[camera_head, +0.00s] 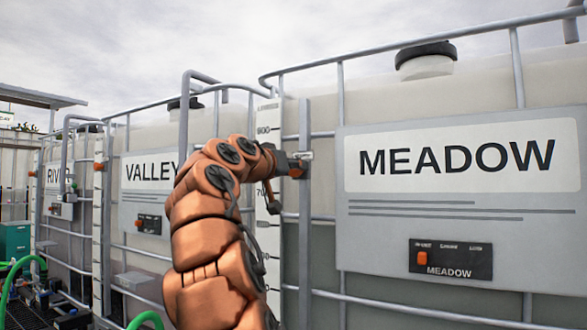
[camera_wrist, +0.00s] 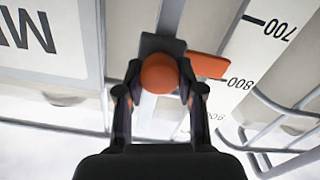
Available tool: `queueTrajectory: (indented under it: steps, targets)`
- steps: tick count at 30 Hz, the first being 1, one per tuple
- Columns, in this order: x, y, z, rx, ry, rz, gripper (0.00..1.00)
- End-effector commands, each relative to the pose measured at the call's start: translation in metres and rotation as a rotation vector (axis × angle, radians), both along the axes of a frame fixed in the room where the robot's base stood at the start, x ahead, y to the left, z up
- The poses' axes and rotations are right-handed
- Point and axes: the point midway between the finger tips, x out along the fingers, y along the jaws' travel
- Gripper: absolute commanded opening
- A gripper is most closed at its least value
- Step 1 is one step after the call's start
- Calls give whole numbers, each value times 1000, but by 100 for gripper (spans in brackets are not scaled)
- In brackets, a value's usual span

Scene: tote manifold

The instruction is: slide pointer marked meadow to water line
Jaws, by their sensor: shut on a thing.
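The meadow tank (camera_head: 420,95) is pale and stands at the right in the head view, behind a big MEADOW sign (camera_head: 455,157). Its white scale (camera_head: 268,215) runs upright left of the sign. The orange pointer (camera_wrist: 207,65) sits on a rail beside the scale, its tip close to the 800 mark in the wrist view, which is upside down. My gripper (camera_wrist: 160,78) is shut on the pointer's round orange knob (camera_wrist: 159,74). In the head view my arm hides part of the scale. The tank wall looks darker below the pointer's height, left of the sign; its upper edge is partly hidden.
Grey cage bars (camera_head: 415,55) surround the tank. A small dark MEADOW switch panel (camera_head: 450,260) is on the sign. The VALLEY tank (camera_head: 150,172) and RIVER tank (camera_head: 60,176) stand to the left. A green hose (camera_head: 145,320) lies low at the left.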

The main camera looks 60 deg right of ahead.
Motion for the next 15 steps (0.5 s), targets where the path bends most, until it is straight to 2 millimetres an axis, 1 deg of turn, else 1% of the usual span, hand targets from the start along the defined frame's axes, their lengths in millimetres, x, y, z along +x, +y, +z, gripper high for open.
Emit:
queueTrajectory:
  steps: [1,3,9,15]
  targets:
    - [0,0,-20,1,0,1,0]
    - [1,1,-34,2,0,1,0]
    - [0,0,-73,4,2,-1,0]
    - [0,0,-107,4,0,-1,0]
